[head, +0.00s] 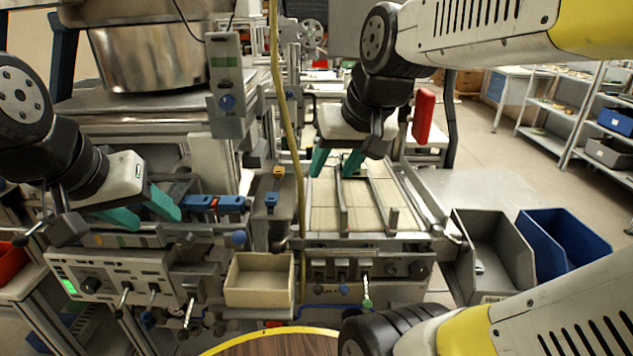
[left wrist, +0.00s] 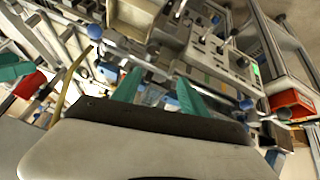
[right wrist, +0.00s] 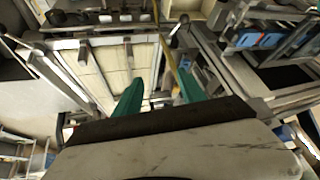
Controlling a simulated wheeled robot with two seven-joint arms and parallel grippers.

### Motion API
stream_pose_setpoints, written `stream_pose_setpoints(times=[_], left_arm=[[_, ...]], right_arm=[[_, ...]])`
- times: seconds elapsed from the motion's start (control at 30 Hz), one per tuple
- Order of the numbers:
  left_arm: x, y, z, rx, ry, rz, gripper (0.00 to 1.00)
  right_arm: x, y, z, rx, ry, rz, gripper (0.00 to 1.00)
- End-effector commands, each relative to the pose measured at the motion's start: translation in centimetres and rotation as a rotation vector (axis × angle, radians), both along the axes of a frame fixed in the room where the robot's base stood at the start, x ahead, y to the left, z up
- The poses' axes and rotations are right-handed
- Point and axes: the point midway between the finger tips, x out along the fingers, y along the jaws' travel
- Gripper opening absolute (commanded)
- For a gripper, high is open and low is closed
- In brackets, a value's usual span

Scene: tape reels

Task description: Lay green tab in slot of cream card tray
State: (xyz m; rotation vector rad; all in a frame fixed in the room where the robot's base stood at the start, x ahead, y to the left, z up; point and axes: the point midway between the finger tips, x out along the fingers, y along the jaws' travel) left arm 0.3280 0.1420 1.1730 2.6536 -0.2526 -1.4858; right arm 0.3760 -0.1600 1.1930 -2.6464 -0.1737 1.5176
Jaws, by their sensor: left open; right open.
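A flat cream-panelled bed (head: 325,218) with metal rails lies at the centre of the head view; it also shows in the right wrist view (right wrist: 103,72). A small open cream box (head: 258,281) stands in front of it, to the left, and looks empty. I cannot tell which is the card tray. I cannot make out a loose green tab; a small green-tipped lever (head: 367,302) stands at the front. My right gripper (head: 336,164) is open and empty above the bed's far end. My left gripper (head: 148,208) is open and empty above the left bench equipment.
A control box (head: 120,277) with levers stands at the left front. Blue blocks (head: 215,203) sit beside my left gripper. A yellow hose (head: 287,120) hangs between the arms. Grey (head: 490,250) and blue (head: 565,245) bins stand at the right.

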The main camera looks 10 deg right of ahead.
Motion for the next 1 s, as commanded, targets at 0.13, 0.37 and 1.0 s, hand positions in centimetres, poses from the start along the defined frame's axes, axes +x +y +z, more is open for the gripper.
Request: stream_pose_setpoints(times=[0.13, 0.37, 1.0], left_arm=[[0.0, 0.0, 0.0, 0.0, 0.0, 0.0, 0.51], [0.0, 0.0, 0.0, 0.0, 0.0, 0.0, 0.51], [0.0, 0.0, 0.0, 0.0, 0.0, 0.0, 0.51]], right_arm=[[-3.6, 1.3, -1.3, 0.022, -0.019, 0.031, 0.48], [-4.9, 1.8, -2.1, 0.03, -0.022, 0.043, 0.48], [-4.8, 1.7, -2.0, 0.03, -0.022, 0.042, 0.48]])
